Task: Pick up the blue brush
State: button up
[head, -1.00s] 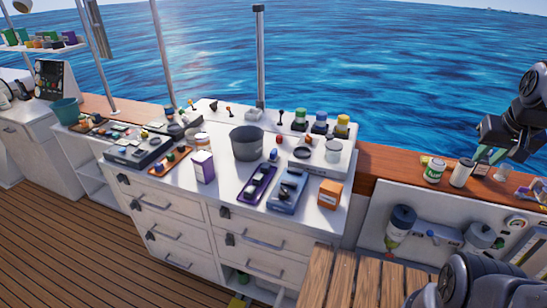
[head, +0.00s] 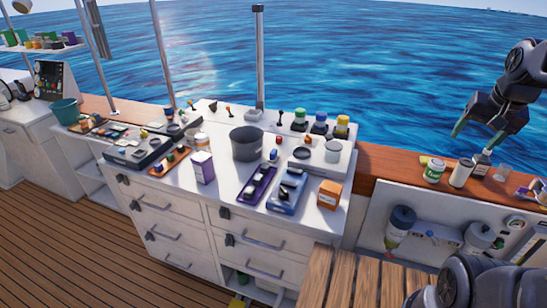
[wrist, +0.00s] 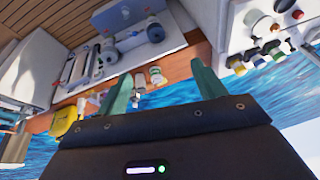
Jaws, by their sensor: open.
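I cannot make out a blue brush for certain in either view. My gripper (head: 475,141) is at the right of the head view, above the wooden rail, with its two teal fingers apart and nothing between them. In the wrist view my gripper (wrist: 160,76) also shows spread fingers, with the rail and small containers beyond them. A white-and-green can (head: 434,171) and a pale cylinder (head: 461,173) stand on the rail below and left of the fingers. A small bottle (head: 481,164) stands close below the right finger; whether they touch is unclear.
A white drawer cabinet (head: 182,222) carries a dark grey pot (head: 246,144), a blue tray (head: 283,205), a purple tray (head: 248,196) and an orange box (head: 329,194). A slatted wooden surface (head: 345,278) is in front. Open water lies beyond the rail.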

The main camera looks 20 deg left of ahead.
jog(key=w+a+f+m+g+y, duration=0.15)
jog(key=w+a+m, duration=0.25)
jog(key=w+a, duration=0.8)
jog(key=w+a+f+m+g+h, duration=0.15)
jog(key=w+a+m, duration=0.35)
jog(key=w+a, duration=0.65)
jog(key=m+g, duration=0.1)
jog(key=m, duration=0.6)
send_over(273, 151)
notch_tip(273, 151, down, 18)
jog(key=f, duration=0.1)
jog(key=shift+h, duration=0.3)
jog(key=f, duration=0.4)
jog(key=shift+w+d+f, duration=0.1)
jog(key=shift+d+f, duration=0.2)
jog(key=shift+f, duration=0.1)
jog(key=shift+a+f, duration=0.15)
jog(key=shift+f, duration=1.1)
jog(key=shift+a+f, duration=0.1)
jog(key=shift+f, duration=1.15)
jog(key=c, duration=1.1)
jog(key=shift+r, duration=0.1)
